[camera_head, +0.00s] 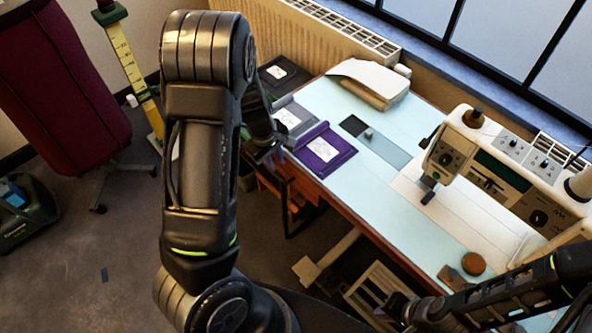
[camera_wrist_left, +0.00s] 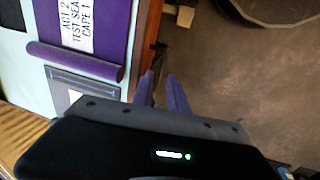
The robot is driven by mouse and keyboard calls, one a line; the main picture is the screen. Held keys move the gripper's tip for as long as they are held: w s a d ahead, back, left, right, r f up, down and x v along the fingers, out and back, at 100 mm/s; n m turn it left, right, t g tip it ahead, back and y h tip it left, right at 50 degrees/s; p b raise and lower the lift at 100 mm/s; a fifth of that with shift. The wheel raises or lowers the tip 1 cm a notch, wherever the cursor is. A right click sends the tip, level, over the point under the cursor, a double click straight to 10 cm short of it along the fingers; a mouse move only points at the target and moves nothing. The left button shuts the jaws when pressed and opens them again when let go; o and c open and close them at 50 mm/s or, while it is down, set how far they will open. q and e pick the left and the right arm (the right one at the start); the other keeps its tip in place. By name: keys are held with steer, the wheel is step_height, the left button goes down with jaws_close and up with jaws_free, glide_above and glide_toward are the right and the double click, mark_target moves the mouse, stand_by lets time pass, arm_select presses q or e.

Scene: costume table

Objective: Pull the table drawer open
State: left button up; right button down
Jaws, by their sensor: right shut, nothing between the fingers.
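The wooden table (camera_head: 410,190) has a pale blue top and a brown front edge. A brown wooden part under its left end (camera_head: 275,187) looks like the drawer front; my left arm partly hides it. My left gripper (camera_head: 268,152) is beside the table's front edge, near the purple folder. In the left wrist view its fingers (camera_wrist_left: 163,82) point along the wooden edge, with a gap between them and nothing clearly held. A small dark fitting (camera_wrist_left: 160,46) shows just beyond the fingertips; I cannot tell if it is the handle. My right gripper (camera_head: 392,312) is shut and empty near the table's front right.
A sewing machine (camera_head: 500,175) stands at the right.

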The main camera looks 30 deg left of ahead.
mark_target(280, 177)
arm_select(q)
steer(key=shift+s, duration=0.25)
steer(key=shift+w+d+f+b, duration=0.15)
steer(key=shift+w+f, duration=0.1)
steer(key=shift+f, duration=1.05)
steer(key=shift+w+a+f+b, duration=0.1)
steer(key=shift+w+f+b, duration=0.1)
steer(key=shift+f, duration=1.05)
steer(key=shift+w+d+f+b, duration=0.1)
steer(key=shift+w+f, duration=0.15)
steer(key=shift+f, duration=1.05)
steer(key=shift+c, duration=0.2)
jaws_close()
